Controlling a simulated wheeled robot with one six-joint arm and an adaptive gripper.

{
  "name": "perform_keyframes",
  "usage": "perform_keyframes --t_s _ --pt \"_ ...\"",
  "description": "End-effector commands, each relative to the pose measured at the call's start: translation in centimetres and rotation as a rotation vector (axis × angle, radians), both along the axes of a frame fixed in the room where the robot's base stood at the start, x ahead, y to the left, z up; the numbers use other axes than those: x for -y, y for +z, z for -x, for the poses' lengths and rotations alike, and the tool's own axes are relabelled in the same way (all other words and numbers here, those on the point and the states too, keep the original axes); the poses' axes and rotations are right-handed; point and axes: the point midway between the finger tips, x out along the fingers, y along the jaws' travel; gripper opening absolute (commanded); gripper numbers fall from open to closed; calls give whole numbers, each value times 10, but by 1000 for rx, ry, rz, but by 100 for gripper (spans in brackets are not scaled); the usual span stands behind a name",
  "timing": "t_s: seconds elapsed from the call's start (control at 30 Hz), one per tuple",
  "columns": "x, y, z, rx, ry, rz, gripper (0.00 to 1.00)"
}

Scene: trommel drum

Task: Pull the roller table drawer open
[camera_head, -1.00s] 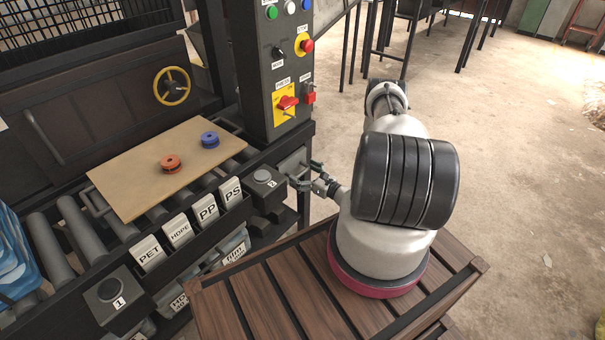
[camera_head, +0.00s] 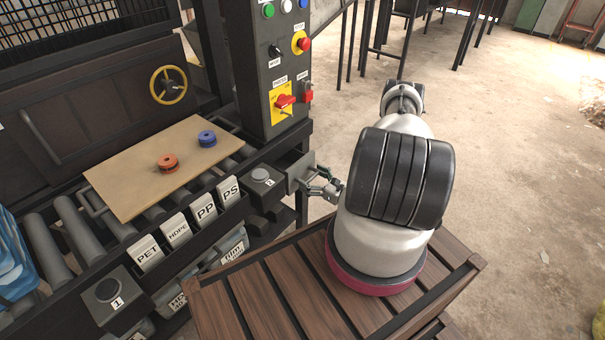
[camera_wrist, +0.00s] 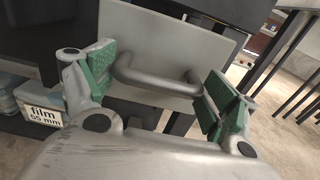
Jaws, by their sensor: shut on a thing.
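The roller table drawer shows its pale grey front panel (camera_head: 299,174) at the right end of the roller table, standing out a little from the frame. In the wrist view the panel (camera_wrist: 180,42) fills the upper middle, with a dark grey bar handle (camera_wrist: 150,83) on it. My gripper (camera_head: 322,187) is at this front. In the wrist view my gripper (camera_wrist: 160,86) has its green pads at the two ends of the handle, shut on it. The drawer's inside is hidden.
A control box (camera_head: 272,70) stands above the drawer. A board (camera_head: 160,165) with an orange and a blue disc lies on the rollers. My slatted base is close by.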

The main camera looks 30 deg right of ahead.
Motion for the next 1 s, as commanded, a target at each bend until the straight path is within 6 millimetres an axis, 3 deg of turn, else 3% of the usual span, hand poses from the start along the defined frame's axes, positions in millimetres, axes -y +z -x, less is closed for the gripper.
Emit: perform_keyframes --t_s 0.3,0.5,0.7,1.0 --pt "32 3 80 7 -6 -1 44" --pt "43 3 113 9 -4 -2 44" --pt "48 3 127 9 0 -1 44" --pt "48 3 129 8 1 -1 44"
